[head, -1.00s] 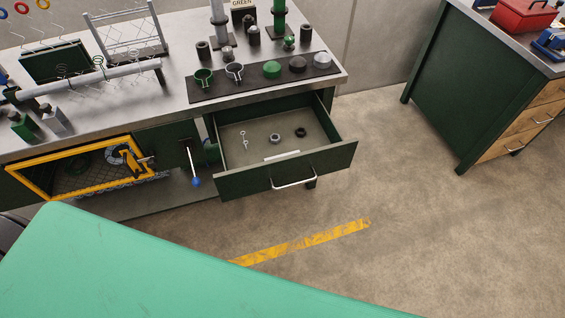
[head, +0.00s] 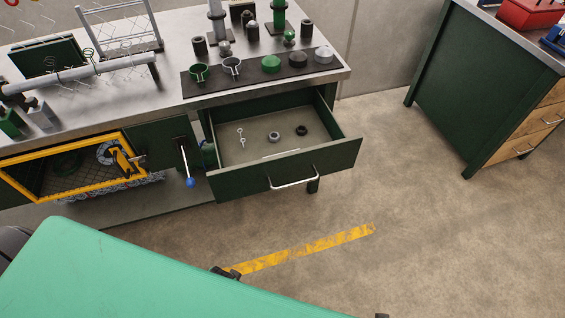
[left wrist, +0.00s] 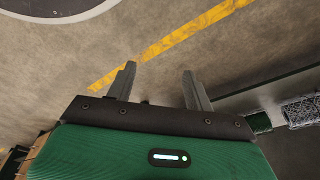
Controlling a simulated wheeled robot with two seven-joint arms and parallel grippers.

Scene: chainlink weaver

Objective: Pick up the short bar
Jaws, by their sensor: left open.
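A pale short bar (head: 281,154) lies in the open drawer, close behind its front panel. In the head view only a thin sliver of it shows over the panel's top edge. My left gripper (left wrist: 158,72) shows in the left wrist view with its two fingers apart and only floor between them. In the head view a dark part of it (head: 226,271) pokes out past the teal surface, below the drawer and apart from it. My right gripper is not clearly in view.
The green drawer (head: 340,156) also holds a small eye pin (head: 240,138) and two rings (head: 274,137). The bench (head: 175,60) above carries cups and posts. A yellow-framed mesh door (head: 68,141) is left of the drawer.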

